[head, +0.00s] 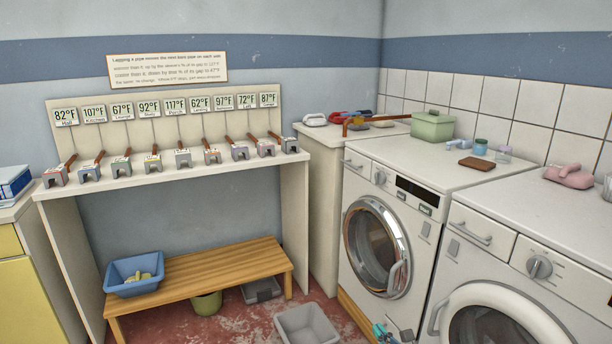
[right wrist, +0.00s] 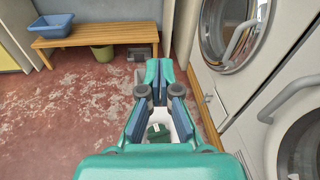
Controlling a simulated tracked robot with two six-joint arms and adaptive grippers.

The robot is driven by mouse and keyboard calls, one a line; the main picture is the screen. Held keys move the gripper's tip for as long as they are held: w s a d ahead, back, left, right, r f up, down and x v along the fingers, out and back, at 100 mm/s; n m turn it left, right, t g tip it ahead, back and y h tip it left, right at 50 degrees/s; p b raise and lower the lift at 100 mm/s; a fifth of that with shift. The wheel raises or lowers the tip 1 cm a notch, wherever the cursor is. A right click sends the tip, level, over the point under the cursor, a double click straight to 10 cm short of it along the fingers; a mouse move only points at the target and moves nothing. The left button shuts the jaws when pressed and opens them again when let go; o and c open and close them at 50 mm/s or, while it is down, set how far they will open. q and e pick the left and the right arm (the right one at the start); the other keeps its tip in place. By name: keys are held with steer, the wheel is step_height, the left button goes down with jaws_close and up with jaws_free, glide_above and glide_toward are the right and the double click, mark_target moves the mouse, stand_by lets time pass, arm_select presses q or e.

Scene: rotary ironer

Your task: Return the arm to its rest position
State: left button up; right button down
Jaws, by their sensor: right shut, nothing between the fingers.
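My right gripper (head: 383,331), teal with dark finger pads, shows at the bottom edge of the head view, in front of the left washing machine. In the right wrist view my right gripper (right wrist: 159,72) points away from the camera, over the red floor. Its fingertips are together with nothing between them. It appears apart from the machines. Most of the right arm is outside the head view. My left gripper is in neither view.
A front-loading washer (head: 420,185) and a second machine (head: 530,270) stand at right. A grey bin (head: 307,325) is on the floor by the wooden bench (head: 215,270), which bears a blue basin (head: 134,274). A shelf (head: 170,172) holds several levered blocks. The red floor (right wrist: 60,110) is open at left.

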steer(key=s+a+f+n+g+y, duration=0.2)
steer(key=s+a+f+n+g, duration=0.25)
steer(key=s, duration=0.35)
steer(key=s+a+f+n+g+y, duration=0.2)
steer(key=s+a+f+n+g, duration=0.25)
steer(key=s, duration=0.45)
steer(key=s+a+f+n+g+y, duration=0.2)
steer(key=s+a+n+g, duration=0.25)
steer(key=s+a, duration=0.3)
steer(key=s+d+f+n+g+h, duration=0.2)
steer(key=s+d+f+n+h, duration=0.15)
steer(key=s+n, duration=0.5)
steer(key=s+d+f+n+g+h, duration=0.25)
steer(key=s+d+n+h, duration=0.2)
steer(key=s+n, duration=0.35)
step_height(320, 180, up, 13)
steer(key=w+t+y+p, duration=0.1)
steer(key=w+t+p, duration=0.1)
steer(key=p, duration=1.1)
steer(key=shift+d+t, duration=0.15)
steer(key=shift+t, duration=0.25)
